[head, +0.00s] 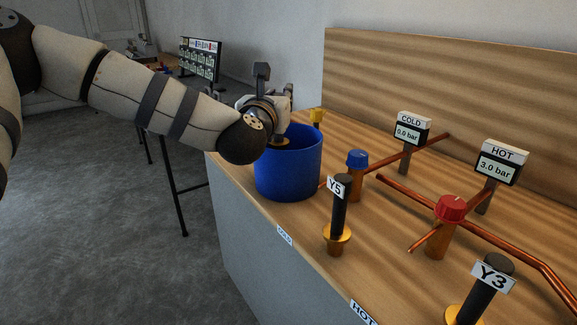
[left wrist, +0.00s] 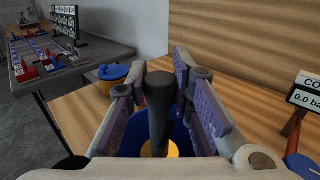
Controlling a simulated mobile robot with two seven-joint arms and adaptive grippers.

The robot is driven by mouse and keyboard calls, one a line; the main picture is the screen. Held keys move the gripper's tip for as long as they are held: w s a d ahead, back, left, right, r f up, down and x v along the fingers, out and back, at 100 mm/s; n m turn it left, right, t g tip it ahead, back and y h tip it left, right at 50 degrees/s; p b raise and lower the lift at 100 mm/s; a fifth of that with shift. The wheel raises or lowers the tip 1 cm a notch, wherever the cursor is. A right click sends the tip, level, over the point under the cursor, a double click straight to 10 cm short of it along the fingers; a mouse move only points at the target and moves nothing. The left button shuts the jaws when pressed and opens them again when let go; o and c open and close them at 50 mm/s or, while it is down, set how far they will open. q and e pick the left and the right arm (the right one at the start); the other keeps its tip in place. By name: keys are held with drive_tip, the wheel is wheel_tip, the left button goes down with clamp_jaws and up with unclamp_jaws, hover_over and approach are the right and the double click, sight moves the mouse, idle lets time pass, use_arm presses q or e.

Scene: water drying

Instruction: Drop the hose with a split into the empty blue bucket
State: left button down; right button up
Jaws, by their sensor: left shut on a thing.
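The blue bucket (head: 290,170) stands on the wooden worktop's left part; in the left wrist view its blue wall (left wrist: 181,139) shows below the fingers. My left gripper (head: 280,115) is over the bucket's opening. It is shut on a black hose (left wrist: 160,105) with a brass-coloured end (left wrist: 160,150), held between the purple-padded fingers. In the head view the hose is mostly hidden by the arm. I cannot see a split or a label on it. The bucket's inside is mostly hidden. My right gripper is not in view.
Hoses labelled Y5 (head: 338,212) and Y3 (head: 482,290) stand on the worktop (head: 300,240). Blue-capped (head: 357,160) and red-capped (head: 450,208) valves, copper pipes, and COLD (head: 412,130) and HOT (head: 499,162) gauges stand right of the bucket. Another table (left wrist: 85,65) stands behind.

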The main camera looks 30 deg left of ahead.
use_arm(q)
drive_tip(key=shift+r, duration=0.2)
drive_tip(key=c, duration=1.3)
unclamp_jaws()
drive_tip(key=shift+c, duration=0.2)
drive_tip(key=v, duration=1.2)
drive_tip(key=shift+f, duration=0.1)
